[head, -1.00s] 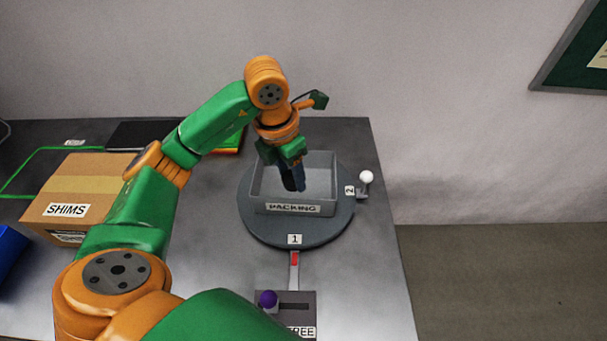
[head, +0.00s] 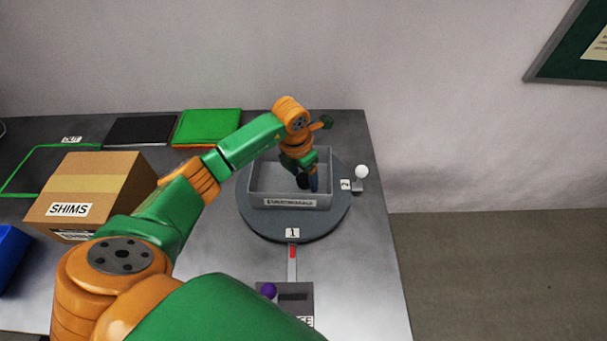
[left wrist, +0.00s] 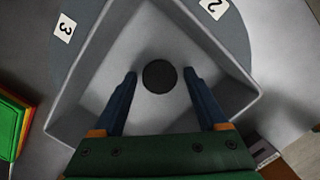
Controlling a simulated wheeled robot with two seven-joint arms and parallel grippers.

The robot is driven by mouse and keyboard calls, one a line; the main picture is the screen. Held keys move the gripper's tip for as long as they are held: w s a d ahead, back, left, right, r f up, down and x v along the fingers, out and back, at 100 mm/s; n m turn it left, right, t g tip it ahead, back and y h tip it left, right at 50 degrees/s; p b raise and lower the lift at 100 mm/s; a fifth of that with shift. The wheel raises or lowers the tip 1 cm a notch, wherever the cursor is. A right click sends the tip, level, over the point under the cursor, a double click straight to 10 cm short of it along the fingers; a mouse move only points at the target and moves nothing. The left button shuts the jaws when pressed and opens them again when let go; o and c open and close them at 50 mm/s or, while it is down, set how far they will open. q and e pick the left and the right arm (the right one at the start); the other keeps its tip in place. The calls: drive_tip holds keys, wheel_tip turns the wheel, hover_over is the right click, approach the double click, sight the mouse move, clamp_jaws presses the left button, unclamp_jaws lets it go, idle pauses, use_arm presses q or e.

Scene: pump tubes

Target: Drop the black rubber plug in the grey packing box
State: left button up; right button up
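The grey packing box (head: 262,188) sits on the round turntable, its label facing me. My left gripper (head: 309,183) reaches down into it. In the left wrist view my left gripper (left wrist: 160,76) has its two blue fingers spread apart. The black rubber plug (left wrist: 159,76) shows as a dark disc between the fingertips, with a gap on either side, against the box's inside. In the head view the plug (head: 302,182) is a dark patch beside the fingers, partly hidden. Whether it rests on the box floor is hard to tell. My right gripper is not in view.
The dark turntable (head: 292,232) carries labels and has a white-knobbed piece (head: 361,173) at its right. A purple-knobbed slider (head: 269,290) is in front. A cardboard SHIMS box (head: 88,185) stands left. A green pad (head: 207,127) and black pad (head: 140,131) lie behind.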

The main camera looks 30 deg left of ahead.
sight(298, 183)
use_arm(q)
drive_tip(key=shift+r, duration=0.65)
wheel_tip(298, 183, up, 11)
drive_tip(key=s, duration=0.1)
drive_tip(key=shift+s+a+b, duration=0.25)
drive_tip(key=shift+s+b, duration=0.1)
